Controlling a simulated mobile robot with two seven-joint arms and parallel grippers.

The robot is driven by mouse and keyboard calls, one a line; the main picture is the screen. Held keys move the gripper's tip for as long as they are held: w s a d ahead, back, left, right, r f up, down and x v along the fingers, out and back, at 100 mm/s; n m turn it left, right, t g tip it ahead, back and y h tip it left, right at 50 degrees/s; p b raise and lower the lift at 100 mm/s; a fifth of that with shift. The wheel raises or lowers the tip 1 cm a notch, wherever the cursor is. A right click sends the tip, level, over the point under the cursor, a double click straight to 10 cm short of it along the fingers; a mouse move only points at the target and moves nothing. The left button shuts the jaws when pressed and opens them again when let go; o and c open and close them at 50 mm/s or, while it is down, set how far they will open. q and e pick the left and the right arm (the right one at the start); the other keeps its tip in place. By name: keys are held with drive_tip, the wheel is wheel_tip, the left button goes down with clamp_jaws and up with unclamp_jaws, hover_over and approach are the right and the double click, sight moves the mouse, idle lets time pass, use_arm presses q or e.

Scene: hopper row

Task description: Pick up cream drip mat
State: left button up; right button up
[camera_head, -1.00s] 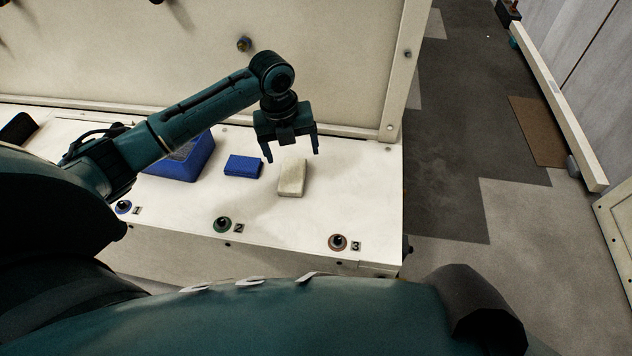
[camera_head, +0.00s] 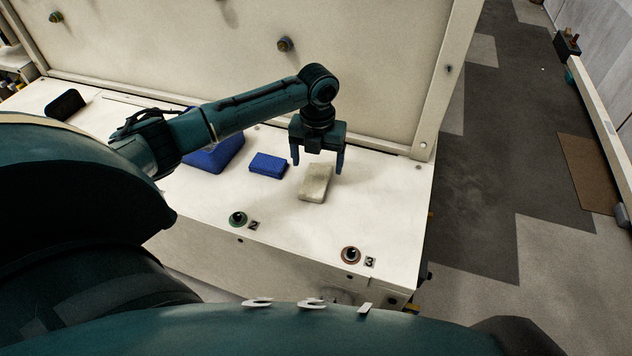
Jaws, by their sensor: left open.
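The cream drip mat (camera_head: 314,186) is a small pale rectangular block lying flat on the white counter (camera_head: 385,205). My left gripper (camera_head: 317,168) points down with its fingers apart. In the picture its fingertips sit over the far end of the mat, one to each side of it. I cannot tell how high the fingertips are above the counter. Nothing is between the fingers that I can see as held. My right gripper is not in view.
A small blue block (camera_head: 268,165) lies just left of the cream mat. A larger blue block (camera_head: 214,156) is further left, partly behind my arm. A black item (camera_head: 66,104) lies at the far left. Knobs marked 2 (camera_head: 238,218) and 3 (camera_head: 351,255) line the front. An upright cream panel (camera_head: 200,50) stands behind.

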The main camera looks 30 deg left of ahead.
sight(316, 178)
use_arm(q)
wheel_tip(316, 178, down, 5)
drive_tip(key=shift+s+a+f+b, duration=0.1)
drive_tip(key=shift+s+b, duration=0.05)
drive_tip(key=shift+b, duration=0.3)
drive_tip(key=c, duration=1.1)
drive_tip(key=shift+o, duration=0.2)
wheel_tip(316, 178, up, 10)
drive_tip(key=p, duration=0.1)
drive_tip(key=shift+p, duration=0.35)
